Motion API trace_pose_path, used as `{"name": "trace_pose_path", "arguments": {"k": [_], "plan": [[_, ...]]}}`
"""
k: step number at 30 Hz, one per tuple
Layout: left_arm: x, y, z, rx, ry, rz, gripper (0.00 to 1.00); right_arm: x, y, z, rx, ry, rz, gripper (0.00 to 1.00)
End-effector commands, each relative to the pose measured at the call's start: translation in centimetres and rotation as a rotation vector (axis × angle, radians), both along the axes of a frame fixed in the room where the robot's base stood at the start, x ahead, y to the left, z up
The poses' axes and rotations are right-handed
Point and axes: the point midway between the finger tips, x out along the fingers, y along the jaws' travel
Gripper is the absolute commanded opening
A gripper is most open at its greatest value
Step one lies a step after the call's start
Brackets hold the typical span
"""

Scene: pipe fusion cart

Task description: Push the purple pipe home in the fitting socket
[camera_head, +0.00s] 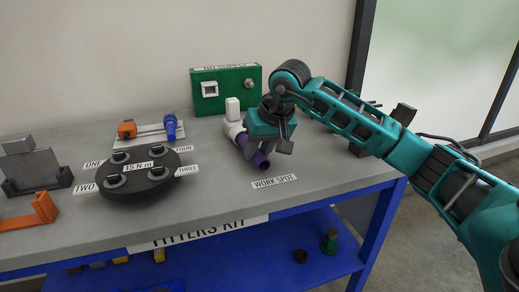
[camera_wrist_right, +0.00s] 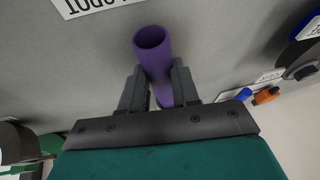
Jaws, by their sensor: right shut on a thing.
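The purple pipe (camera_head: 260,160) lies at a slant on the grey bench top, its open end toward the front. Its back end meets the white fitting (camera_head: 233,129), which has an upright branch; how deep the pipe sits in the socket cannot be told. My right gripper (camera_head: 266,148) is over the pipe from above. In the right wrist view the right gripper (camera_wrist_right: 156,92) has its fingers on both sides of the purple pipe (camera_wrist_right: 153,50), shut on it, with the open end sticking out beyond them. My left gripper is not in view.
A green box (camera_head: 226,89) stands behind the fitting. A round black stand (camera_head: 138,175) and a tray (camera_head: 148,135) with orange and blue items are to the left. The "WORK SPOT" label (camera_head: 274,181) lies in front, where the bench is clear.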

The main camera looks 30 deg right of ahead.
Motion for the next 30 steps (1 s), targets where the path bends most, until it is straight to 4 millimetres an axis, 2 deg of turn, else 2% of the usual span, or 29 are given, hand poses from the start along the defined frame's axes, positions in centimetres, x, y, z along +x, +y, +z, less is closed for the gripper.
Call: {"name": "trace_pose_path", "arguments": {"k": [5, 6, 15, 24, 30], "plan": [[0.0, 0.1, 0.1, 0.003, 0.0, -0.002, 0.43, 0.5, 0.0, 0.1, 0.0, 0.0, -0.001, 0.0], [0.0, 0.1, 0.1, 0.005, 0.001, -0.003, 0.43, 0.5, 0.0, 0.0, 0.0, 0.0, -0.001, 0.31], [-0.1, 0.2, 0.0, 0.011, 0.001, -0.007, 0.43, 0.5, -0.1, 0.0, 0.0, 0.0, 0.0, 0.6], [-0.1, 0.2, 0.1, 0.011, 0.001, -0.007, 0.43, 0.3, -0.1, 0.3, 0.0, 0.0, 0.0, 0.6], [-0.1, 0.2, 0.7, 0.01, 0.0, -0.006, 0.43, -0.8, -0.4, 3.1, -0.002, -0.004, 0.0, 0.6]]}}
